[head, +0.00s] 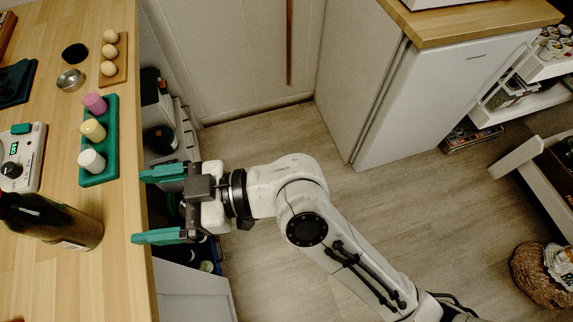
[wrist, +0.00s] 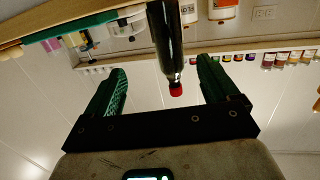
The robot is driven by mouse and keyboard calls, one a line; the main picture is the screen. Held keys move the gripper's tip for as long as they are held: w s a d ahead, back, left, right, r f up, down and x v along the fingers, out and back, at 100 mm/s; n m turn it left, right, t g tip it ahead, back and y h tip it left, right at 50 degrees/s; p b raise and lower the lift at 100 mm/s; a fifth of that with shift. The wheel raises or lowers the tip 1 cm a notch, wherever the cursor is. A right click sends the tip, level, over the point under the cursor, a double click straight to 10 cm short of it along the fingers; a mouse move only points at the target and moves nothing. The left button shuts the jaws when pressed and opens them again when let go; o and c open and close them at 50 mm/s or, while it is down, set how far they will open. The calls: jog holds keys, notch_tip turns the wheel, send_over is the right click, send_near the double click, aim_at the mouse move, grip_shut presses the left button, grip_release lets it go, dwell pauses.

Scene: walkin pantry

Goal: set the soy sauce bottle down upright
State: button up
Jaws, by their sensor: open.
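The soy sauce bottle (head: 50,222) is dark and appears to stand upright on the wooden counter, near its front edge. Its top runs out of the head view at the left. In the wrist view, which is upside down, the dark bottle (wrist: 167,35) shows with its red cap pointing down the picture, lined up between the fingers. My gripper (head: 160,205) is open and empty, its green fingers pointing at the counter just right of the bottle. It also shows open in the wrist view (wrist: 160,68). A gap separates the fingertips from the bottle.
A small appliance (head: 22,160), a metal bowl (head: 70,80) and an egg board (head: 121,70) are also there. Open floor (head: 260,140) lies right of the counter.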

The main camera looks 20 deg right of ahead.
jog(key=d+f+m+t+h, duration=0.1)
jog(key=d+f+m+h, duration=0.3)
jog(key=d+f, duration=0.5)
jog(key=d+f+m+h, duration=0.3)
jog(key=d+f+h, duration=0.3)
jog(key=d, duration=0.6)
jog(key=s+d+f+m+g+h, duration=0.2)
jog(key=s+d+f+m+h, duration=0.1)
jog(key=s+d, duration=0.4)
jog(key=s+d+f+m+g+h, duration=0.2)
jog(key=s+d+f+m, duration=0.3)
jog(key=d, duration=0.5)
jog(key=s+h, duration=0.1)
jog(key=s, duration=0.1)
jog(key=shift+s+f+h, duration=0.35)
jog(key=shift+s+h, duration=0.05)
